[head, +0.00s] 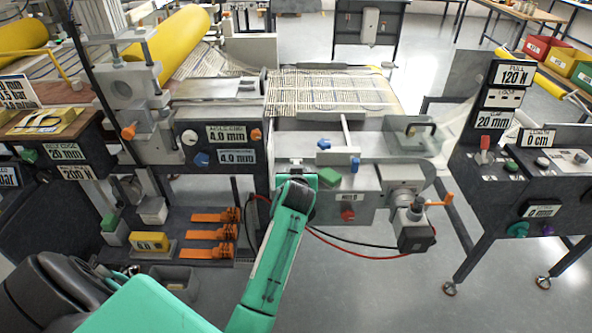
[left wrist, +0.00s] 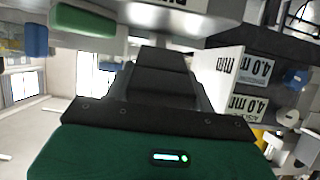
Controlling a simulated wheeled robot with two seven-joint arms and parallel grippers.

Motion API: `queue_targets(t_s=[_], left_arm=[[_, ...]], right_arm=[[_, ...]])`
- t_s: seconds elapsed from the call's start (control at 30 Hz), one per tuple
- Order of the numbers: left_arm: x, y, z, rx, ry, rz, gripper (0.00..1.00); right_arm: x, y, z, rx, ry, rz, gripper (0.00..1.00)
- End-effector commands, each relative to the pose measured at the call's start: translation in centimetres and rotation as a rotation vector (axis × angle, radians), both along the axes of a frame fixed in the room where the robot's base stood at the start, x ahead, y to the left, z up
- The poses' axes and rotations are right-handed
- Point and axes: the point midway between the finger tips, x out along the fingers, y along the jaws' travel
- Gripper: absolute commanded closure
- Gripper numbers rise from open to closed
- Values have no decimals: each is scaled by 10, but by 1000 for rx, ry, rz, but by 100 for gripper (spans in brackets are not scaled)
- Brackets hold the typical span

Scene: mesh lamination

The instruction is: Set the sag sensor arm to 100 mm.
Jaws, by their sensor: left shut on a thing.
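My left gripper (head: 296,172) is at the front of the middle machine, just left of a green block (head: 330,177). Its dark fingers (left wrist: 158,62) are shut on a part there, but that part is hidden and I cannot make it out. The green block (left wrist: 82,20) and a blue knob (left wrist: 36,40) also show in the left wrist view. In the head view, a thin pale upright bar (head: 345,130) stands behind a blue knob (head: 354,164). I cannot tell which part is the sag sensor arm, and I see no 100 mm reading. My right gripper is not in view.
A dark panel with 4.0 mm readouts (head: 232,133) is left of the gripper. A grey motor with an orange handle (head: 441,201) is at right. Red and black cables (head: 345,243) hang below. A console reading 20 mm (head: 495,121) stands at far right.

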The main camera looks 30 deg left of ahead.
Motion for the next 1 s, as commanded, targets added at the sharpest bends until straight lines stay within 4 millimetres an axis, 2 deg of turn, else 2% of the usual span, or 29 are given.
queue_targets(t_s=[0.03, 0.6, 0.77, 1.0], left_arm=[[2, 0, 9, -11, 12, 0, 86], [22, 12, 44, -150, 238, 0, 86], [30, 17, 53, -199, 320, 0, 86], [49, 30, 68, -191, 310, 0, 86]], right_arm=[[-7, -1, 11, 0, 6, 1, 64], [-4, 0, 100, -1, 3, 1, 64], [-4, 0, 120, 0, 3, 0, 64], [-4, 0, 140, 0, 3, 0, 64]])
